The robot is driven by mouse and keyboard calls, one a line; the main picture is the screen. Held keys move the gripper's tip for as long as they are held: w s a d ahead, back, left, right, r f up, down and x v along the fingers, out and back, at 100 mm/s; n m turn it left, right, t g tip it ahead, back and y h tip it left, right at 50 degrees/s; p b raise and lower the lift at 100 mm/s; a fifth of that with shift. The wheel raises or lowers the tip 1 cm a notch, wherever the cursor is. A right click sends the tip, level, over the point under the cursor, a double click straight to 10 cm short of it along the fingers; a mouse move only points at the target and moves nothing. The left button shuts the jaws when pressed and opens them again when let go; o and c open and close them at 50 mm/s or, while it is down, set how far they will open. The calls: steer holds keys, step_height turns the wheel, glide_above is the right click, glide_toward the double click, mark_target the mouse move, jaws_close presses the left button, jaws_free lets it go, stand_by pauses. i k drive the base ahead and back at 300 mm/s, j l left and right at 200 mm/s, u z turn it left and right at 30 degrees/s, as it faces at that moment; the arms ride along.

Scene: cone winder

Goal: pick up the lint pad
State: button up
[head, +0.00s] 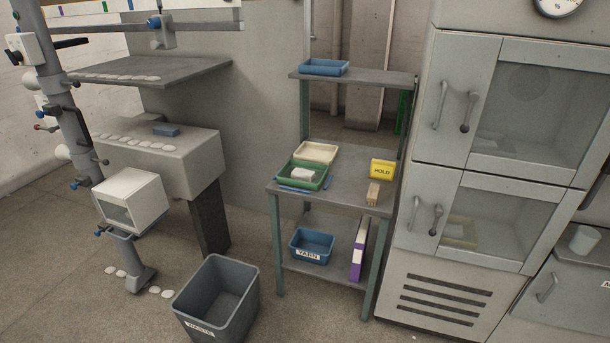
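I cannot tell for sure which thing is the lint pad. A flat blue-grey pad (166,131) lies on the grey machine ledge (190,155) at the left, behind a row of small white flat pieces (130,141). A white block (302,174) lies in a green tray (320,182) on the workbench top (345,190). My gripper is not in view, so nothing shows of what it holds.
The bench also holds a cream tray (316,152), a yellow HOLD box (382,169) and a wooden block (373,193). A grey waste bin (218,300) stands on the floor. Cabinets (470,150) border the bench at right. Open floor shows at lower left.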

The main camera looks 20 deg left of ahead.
mark_target(299, 173)
steer(key=i+j+u, duration=0.4)
steer(key=i, duration=0.5)
steer(key=i+j+u, duration=0.35)
steer(key=i, duration=0.6)
steer(key=i+u, duration=0.4)
steer(key=i, duration=0.5)
